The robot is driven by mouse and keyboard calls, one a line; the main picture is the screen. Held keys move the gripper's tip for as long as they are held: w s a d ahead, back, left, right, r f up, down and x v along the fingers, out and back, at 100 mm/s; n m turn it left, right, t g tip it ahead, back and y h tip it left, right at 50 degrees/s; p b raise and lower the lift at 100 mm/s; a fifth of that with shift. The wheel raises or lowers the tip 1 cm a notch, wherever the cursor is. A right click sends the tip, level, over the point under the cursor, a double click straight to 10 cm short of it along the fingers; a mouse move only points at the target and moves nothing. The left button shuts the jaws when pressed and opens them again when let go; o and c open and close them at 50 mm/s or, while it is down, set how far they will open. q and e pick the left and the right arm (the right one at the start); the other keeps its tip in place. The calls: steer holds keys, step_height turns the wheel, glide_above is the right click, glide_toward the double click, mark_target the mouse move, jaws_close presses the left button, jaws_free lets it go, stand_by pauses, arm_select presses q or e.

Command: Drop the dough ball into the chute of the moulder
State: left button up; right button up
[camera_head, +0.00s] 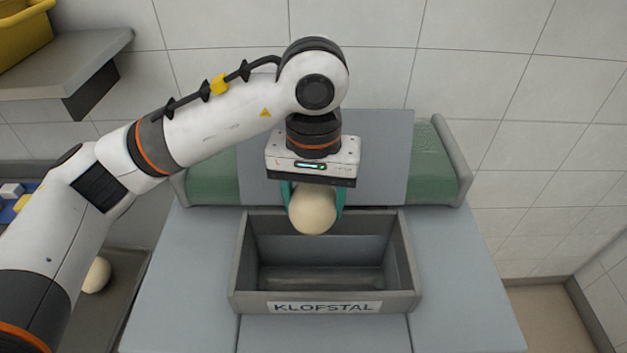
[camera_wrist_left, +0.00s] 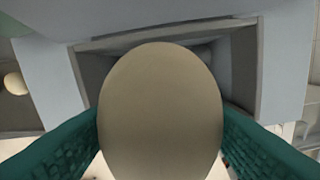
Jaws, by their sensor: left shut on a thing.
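A pale dough ball (camera_head: 312,211) is held between the green fingers of my left gripper (camera_head: 313,208). In the left wrist view the dough ball (camera_wrist_left: 160,112) fills the middle, with a green finger on each side. The moulder (camera_head: 465,270) is a grey-blue machine with a grey, open rectangular chute (camera_head: 323,302) labelled KLOFSTAL. The ball is over the back part of the chute opening, seemingly above its rim. The chute also shows behind the ball in the left wrist view (camera_wrist_left: 245,65). The chute's visible inside looks empty. My right gripper is not in view.
Another dough ball (camera_head: 97,275) lies on a dark tray (camera_head: 120,290) at the left, partly behind my arm. Green belt sections (camera_head: 438,165) flank the back of the moulder. A grey shelf (camera_head: 75,60) with a yellow crate (camera_head: 22,35) is at upper left. A tiled wall stands behind.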

mark_target(314, 215)
arm_select(q)
steer(key=f, duration=0.2)
steer(key=f+b, duration=0.1)
steer(key=shift+s, duration=0.25)
steer(key=shift+w+f+b, duration=0.2)
steer(key=shift+f+b, duration=0.15)
steer(key=shift+f, duration=0.8)
steer(key=o, duration=1.1)
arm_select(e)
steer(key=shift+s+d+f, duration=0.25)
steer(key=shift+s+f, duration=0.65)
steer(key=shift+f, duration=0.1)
arm_select(q)
steer(key=shift+o, duration=0.2)
steer(key=shift+r, duration=0.1)
